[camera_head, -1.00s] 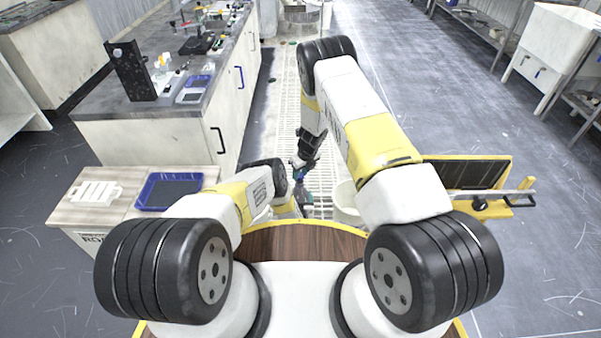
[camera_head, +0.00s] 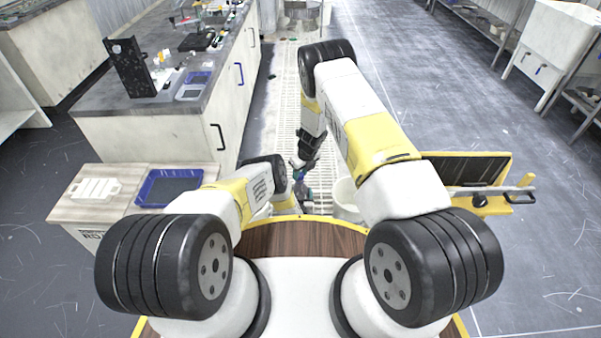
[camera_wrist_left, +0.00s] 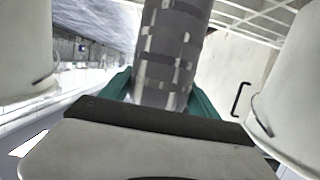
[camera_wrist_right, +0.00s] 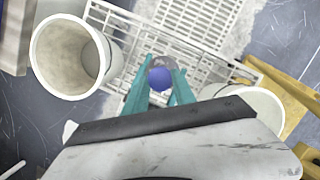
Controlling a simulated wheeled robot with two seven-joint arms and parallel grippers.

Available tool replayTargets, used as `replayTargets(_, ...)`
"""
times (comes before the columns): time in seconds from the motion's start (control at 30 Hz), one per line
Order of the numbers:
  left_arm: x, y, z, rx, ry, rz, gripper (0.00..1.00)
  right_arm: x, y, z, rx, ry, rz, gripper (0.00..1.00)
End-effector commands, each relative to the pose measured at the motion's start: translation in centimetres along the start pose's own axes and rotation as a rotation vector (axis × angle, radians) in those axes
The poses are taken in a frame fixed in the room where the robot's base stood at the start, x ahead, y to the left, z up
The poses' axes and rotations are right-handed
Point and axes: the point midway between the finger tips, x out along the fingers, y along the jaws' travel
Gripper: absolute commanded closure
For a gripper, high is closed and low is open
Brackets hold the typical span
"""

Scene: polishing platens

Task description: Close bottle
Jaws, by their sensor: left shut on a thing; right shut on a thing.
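My right gripper (camera_head: 305,164) points down in the middle of the head view. In the right wrist view its teal fingers (camera_wrist_right: 160,88) are shut on a round blue cap (camera_wrist_right: 159,78). A greyish rounded shape shows just beyond the cap; I cannot tell whether the cap touches the bottle. My left gripper (camera_head: 299,196) is just below the right one, partly hidden by its own arm. In the left wrist view its teal fingers (camera_wrist_left: 160,98) are shut on a grey cylindrical bottle (camera_wrist_left: 168,55) with pale label patches. The bottle's top is out of that view.
Two white bins (camera_wrist_right: 70,58) (camera_wrist_right: 262,105) stand either side of the right gripper, with a white wire rack (camera_wrist_right: 205,55) below. A wooden-topped cabinet with a blue tray (camera_head: 168,188) stands at left. A long grey bench (camera_head: 195,100) lies beyond.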

Motion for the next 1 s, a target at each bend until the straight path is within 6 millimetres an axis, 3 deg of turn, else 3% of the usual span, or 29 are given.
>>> replayTargets(0.87, 0.0, 0.0, 0.0, 0.000, 0.001, 0.000, 1.00, 1.1, 0.0, -0.3, 0.005, 0.000, -0.001, 1.00)
replayTargets(1.0, 0.0, 0.0, 0.0, 0.000, 0.001, 0.000, 1.00, 1.2, 0.3, -0.3, 0.101, 0.005, -0.028, 1.00)
